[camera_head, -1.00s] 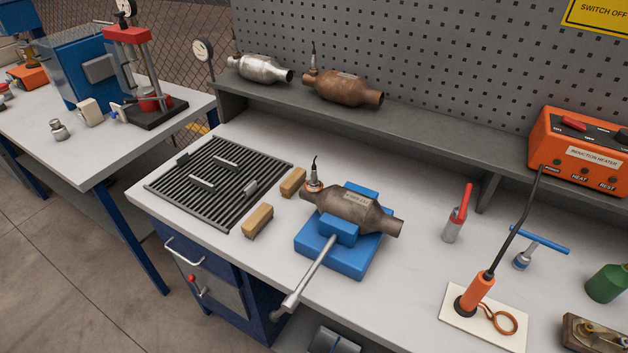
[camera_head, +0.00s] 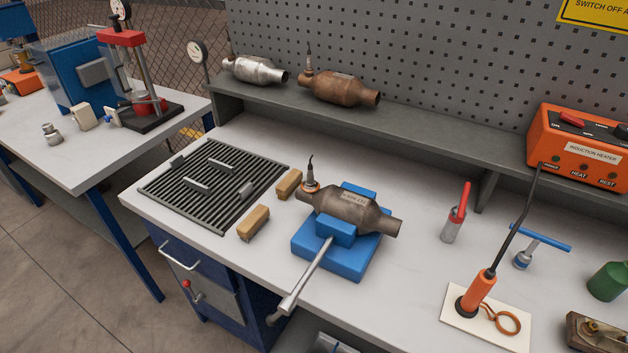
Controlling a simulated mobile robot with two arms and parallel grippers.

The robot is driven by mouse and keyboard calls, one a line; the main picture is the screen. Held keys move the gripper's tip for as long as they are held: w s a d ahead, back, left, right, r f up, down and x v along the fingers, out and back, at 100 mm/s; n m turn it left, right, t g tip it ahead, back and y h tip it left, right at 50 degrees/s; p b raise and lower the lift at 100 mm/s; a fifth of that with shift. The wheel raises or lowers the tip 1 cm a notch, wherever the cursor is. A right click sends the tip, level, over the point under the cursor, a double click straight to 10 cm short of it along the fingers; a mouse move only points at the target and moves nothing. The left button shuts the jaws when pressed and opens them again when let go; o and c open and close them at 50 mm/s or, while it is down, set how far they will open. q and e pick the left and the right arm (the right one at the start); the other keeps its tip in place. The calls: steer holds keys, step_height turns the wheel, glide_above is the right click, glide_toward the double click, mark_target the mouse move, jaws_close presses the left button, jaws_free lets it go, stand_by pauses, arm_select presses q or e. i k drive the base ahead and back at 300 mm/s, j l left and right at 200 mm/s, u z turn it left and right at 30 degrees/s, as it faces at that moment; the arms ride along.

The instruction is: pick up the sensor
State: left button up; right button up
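The sensor (camera_head: 310,176) stands upright in the left end of a brown catalytic converter (camera_head: 347,209), with a thin dark lead on top and an orange-brown ring at its base. The converter is clamped in a blue vise (camera_head: 337,257) on the white bench (camera_head: 225,265). Two other converters, one silvery (camera_head: 255,70) and one rusty (camera_head: 338,90), lie on the grey shelf, each with a similar upright sensor at its left end. Neither of my grippers shows in the view.
A dark slatted grate (camera_head: 212,183) and two wooden-backed brushes (camera_head: 254,222) lie left of the vise. An orange induction heater (camera_head: 577,147) sits at the right.

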mark_target(309, 186)
steer(key=k+j+z, duration=0.1)
steer(key=z, duration=0.35)
steer(key=k+z, duration=0.25)
steer(key=z, duration=0.15)
steer(key=k+z, duration=0.2)
steer(key=z, duration=0.25)
